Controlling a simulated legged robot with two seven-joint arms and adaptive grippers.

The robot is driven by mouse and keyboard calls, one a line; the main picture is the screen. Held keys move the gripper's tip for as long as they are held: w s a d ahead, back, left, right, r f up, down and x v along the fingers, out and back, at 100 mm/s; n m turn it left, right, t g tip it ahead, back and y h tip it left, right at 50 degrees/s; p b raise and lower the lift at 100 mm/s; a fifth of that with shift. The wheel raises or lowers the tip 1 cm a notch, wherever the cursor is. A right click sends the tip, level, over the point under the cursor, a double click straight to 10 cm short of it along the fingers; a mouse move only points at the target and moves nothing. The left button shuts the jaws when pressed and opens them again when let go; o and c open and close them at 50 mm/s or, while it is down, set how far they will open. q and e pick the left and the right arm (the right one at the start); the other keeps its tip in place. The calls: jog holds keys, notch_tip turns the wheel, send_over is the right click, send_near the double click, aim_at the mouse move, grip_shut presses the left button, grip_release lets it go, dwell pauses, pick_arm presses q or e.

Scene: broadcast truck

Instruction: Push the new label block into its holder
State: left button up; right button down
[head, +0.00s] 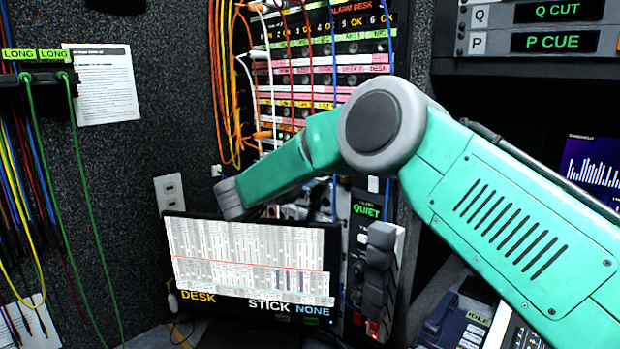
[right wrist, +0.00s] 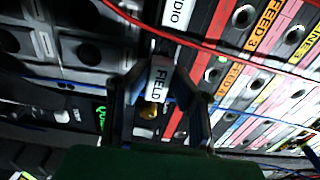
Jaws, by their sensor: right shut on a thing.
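The new label block (right wrist: 158,78) is a small white piece reading "FIELD" in the right wrist view. My right gripper (right wrist: 160,95) is shut on it, one dark finger on each side. The block is at the edge of the patch panel, in front of the black strip. The holder itself is hidden behind the block and fingers, and I cannot tell whether the block sits inside it. In the head view my green right arm comes in from the right and bends down behind the monitor; its gripper is hidden there. My left gripper is not in view.
A red cable (right wrist: 200,38) crosses the panel just above the block. A brass knob (right wrist: 149,110) is between the fingers. In the head view, a monitor (head: 250,265) stands before the panel, and orange and white cables hang at the panel's left.

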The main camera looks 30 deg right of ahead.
jog(key=shift+w+d, duration=0.1)
jog(key=shift+w+d, duration=0.1)
jog(key=shift+d, duration=0.35)
jog(key=shift+a, duration=0.2)
jog(key=shift+b+v, duration=0.35)
jog(key=shift+v, duration=1)
jog(key=shift+d, duration=0.1)
jog(key=shift+w+r, duration=0.1)
jog(key=shift+b, duration=0.5)
dwell(0.9)
jog(key=shift+x, duration=1.7)
